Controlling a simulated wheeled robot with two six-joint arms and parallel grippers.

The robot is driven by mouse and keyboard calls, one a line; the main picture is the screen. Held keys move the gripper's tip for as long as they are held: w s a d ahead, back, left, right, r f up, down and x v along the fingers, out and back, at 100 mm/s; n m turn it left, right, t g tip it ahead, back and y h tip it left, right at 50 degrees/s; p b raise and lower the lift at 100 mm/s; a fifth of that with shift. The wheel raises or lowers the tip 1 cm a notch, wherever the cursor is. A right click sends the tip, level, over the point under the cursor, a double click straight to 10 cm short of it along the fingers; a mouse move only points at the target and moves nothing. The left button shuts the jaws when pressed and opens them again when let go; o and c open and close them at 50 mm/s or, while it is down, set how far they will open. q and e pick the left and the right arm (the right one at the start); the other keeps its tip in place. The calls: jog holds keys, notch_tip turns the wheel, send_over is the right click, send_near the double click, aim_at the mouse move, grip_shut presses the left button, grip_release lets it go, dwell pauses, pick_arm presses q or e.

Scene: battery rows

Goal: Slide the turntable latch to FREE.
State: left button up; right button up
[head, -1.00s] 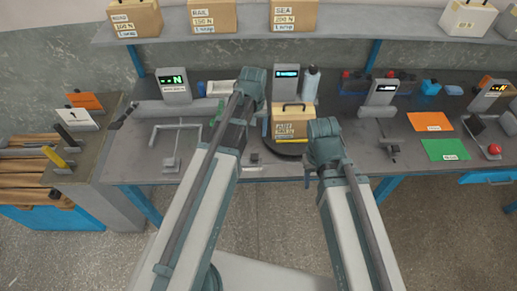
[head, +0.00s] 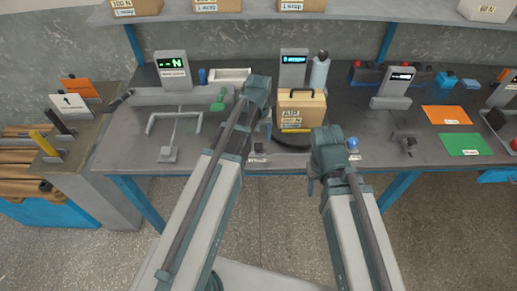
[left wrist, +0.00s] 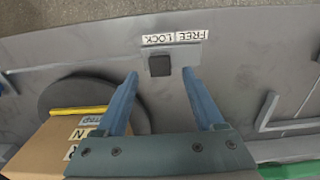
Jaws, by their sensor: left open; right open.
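The latch shows in the left wrist view as a dark square slider block (left wrist: 159,66) on a grey plate (left wrist: 189,57). Its FREE and LOCK labels appear upside down, and the block sits by LOCK, with FREE to its right in the picture. My left gripper (left wrist: 160,75) is open, one finger on each side of the block in the picture; I cannot tell whether either touches. The round dark turntable (head: 292,146) carries a cardboard box (head: 300,106) marked AIR. In the head view my arm hides most of the left gripper. My right gripper (head: 311,185) is open, mostly hidden, near the table's front edge.
A grey wire stand (head: 169,154) and a green object (head: 220,99) are left of the arm. A bottle (head: 320,74) and a display post (head: 293,68) stand behind the box. Orange (head: 447,115) and green (head: 463,145) sheets lie at the right.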

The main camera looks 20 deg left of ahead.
aim_at(259, 149)
pick_arm(q)
jog(key=shift+f+b, duration=0.9)
jog(key=shift+f, duration=0.55)
pick_arm(e)
notch_tip(259, 149, down, 3)
jog(key=shift+r, duration=0.1)
pick_arm(q)
grip_shut()
